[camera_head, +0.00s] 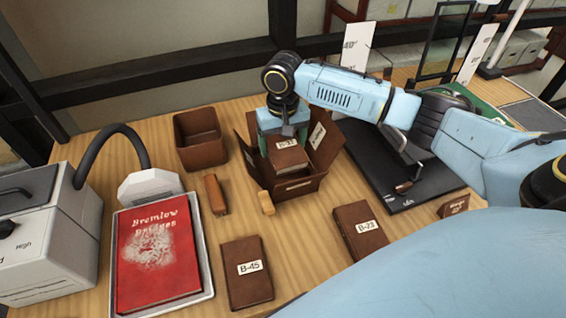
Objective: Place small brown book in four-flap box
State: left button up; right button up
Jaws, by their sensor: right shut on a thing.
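The four-flap box (293,188) is brown and stands open in the middle of the table, with its flaps spread outward. A small brown book (290,160) with a white label is inside the box's opening, between the flaps. My right gripper (284,143) comes down from above and is shut on this book. I cannot tell whether the book touches the box floor. My left gripper is not in view.
Books B-45 (247,275) and B-23 (360,231) lie in front. A red book (158,255) lies on a tray at left. An open brown bin (200,139), a brown block (215,195) and a black board (400,165) flank the box.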

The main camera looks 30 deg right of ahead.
aim_at(283, 156)
jog(key=shift+f, duration=0.45)
notch_tip(283, 156, down, 4)
jog(key=shift+r+b, duration=0.1)
jog(key=shift+b, duration=0.4)
jog(key=shift+f, duration=1.05)
jog(key=o, duration=0.9)
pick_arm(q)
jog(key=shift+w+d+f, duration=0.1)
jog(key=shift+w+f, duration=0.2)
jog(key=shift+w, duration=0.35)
pick_arm(e)
jog(key=shift+r, duration=0.1)
